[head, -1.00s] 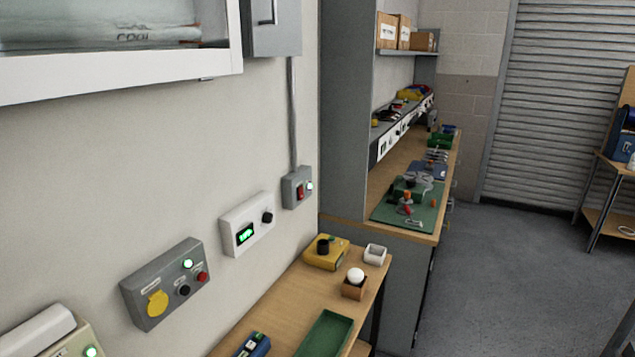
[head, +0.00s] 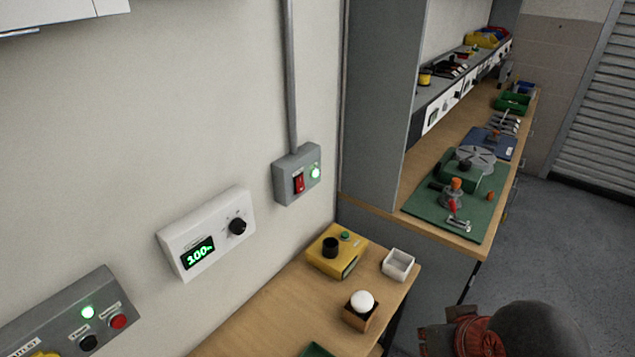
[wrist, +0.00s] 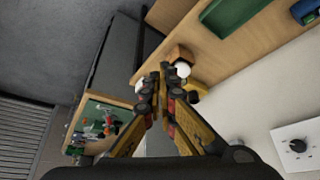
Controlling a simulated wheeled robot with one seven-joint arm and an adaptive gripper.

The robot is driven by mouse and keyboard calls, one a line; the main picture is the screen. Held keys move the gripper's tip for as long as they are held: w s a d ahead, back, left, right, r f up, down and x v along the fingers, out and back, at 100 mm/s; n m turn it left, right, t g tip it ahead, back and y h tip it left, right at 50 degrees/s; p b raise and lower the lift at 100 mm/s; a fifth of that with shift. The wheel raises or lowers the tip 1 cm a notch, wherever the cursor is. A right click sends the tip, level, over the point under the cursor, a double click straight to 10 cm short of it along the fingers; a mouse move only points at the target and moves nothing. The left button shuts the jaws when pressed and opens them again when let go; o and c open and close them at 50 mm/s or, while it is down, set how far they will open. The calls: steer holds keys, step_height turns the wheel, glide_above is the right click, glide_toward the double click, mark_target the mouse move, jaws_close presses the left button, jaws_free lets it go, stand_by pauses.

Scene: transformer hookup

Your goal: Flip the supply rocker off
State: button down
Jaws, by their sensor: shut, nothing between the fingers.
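The supply rocker (head: 298,183) is a red switch on a small grey wall box (head: 284,168) at the end of a vertical conduit. A green lamp (head: 315,172) glows beside it. Which way the rocker is tipped is too small to tell. My gripper (wrist: 159,82) shows in the wrist view with its yellow and black fingers together and empty. It is over the bench area, apart from the wall. The rocker does not show in the wrist view.
A white box with a black knob and a lit green display (head: 198,254) is on the wall to the left. Below stand a yellow box (head: 337,251), a white cup (head: 398,265) and a wooden block with a white ball (head: 360,311). A grey cabinet (head: 380,110) stands right.

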mark_target(301, 187)
steer(key=w+a+r+m+g+y+p, duration=0.25)
steer(key=w+a+y+p, duration=0.6)
steer(key=a, duration=0.55)
steer(key=w+d+r+m+t+y+p, duration=0.1)
steer(key=w+d+m+t+y, duration=0.1)
steer(key=w, duration=0.8)
steer(key=w+d+r+m+t+y+p, duration=0.1)
steer(key=w+t, duration=0.4)
steer(key=w, duration=0.5)
steer(key=shift+w+d+r+m+y+p, duration=0.35)
steer(key=shift+d+m+y+p, duration=0.35)
steer(key=shift+d+m, duration=0.35)
steer(key=shift+w+a, duration=0.1)
steer(key=shift+a, duration=0.05)
steer(key=b+x, duration=0.1)
steer(key=x, duration=1.3)
steer(key=shift+r, duration=0.1)
